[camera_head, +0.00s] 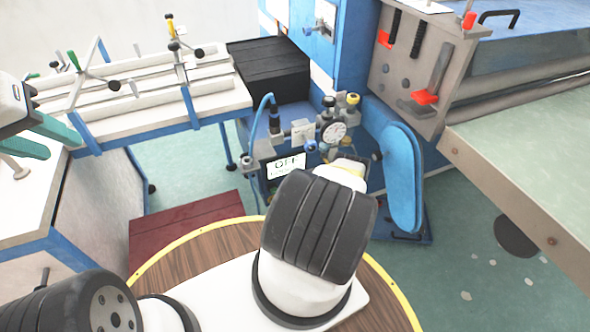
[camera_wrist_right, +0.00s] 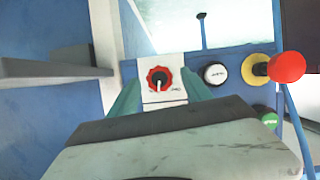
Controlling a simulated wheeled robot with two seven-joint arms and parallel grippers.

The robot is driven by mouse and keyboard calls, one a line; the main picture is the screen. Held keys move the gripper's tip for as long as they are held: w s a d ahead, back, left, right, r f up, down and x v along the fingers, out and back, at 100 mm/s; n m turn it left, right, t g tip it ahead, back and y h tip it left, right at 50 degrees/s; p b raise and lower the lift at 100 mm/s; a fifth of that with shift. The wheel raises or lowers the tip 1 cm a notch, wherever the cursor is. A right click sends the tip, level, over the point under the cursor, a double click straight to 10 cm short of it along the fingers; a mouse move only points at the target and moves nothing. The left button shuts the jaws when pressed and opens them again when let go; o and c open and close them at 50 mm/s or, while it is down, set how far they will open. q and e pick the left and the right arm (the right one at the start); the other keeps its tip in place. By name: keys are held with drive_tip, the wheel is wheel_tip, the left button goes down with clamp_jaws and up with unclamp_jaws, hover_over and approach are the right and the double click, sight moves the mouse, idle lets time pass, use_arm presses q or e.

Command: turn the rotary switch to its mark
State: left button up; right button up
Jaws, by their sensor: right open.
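The rotary switch (camera_wrist_right: 159,78) shows in the right wrist view as a red scalloped knob on a white plate (camera_wrist_right: 165,97). Its white pointer points down in the picture. Small print beside the knob is too small to read. My right gripper (camera_wrist_right: 163,88) is open; its teal fingers stand on either side of the white plate, and I see no contact with the knob. In the head view my right forearm hides that gripper and the switch. My left gripper (camera_head: 64,147) is at the far left, its teal fingers apart and empty.
Beside the switch are a white button (camera_wrist_right: 215,74), a red knob on a yellow base (camera_wrist_right: 274,68) and a green button (camera_wrist_right: 270,120). The head view shows a dial gauge (camera_head: 334,131), an OFF display (camera_head: 287,166), a blue pad (camera_head: 402,178) and a white rack (camera_head: 150,85).

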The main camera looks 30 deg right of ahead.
drive_tip(key=shift+x, duration=0.75)
clamp_jaws()
drive_tip(key=shift+a+n+h, duration=0.15)
drive_tip(key=shift+n+h, duration=0.15)
drive_tip(key=shift+n, duration=0.4)
drive_tip(key=n+h, duration=0.1)
drive_tip(key=n, duration=0.1)
drive_tip(key=shift+n+h, duration=0.3)
drive_tip(key=shift+h, duration=0.1)
unclamp_jaws()
drive_tip(key=v, duration=0.7)
drive_tip(key=shift+s, duration=0.4)
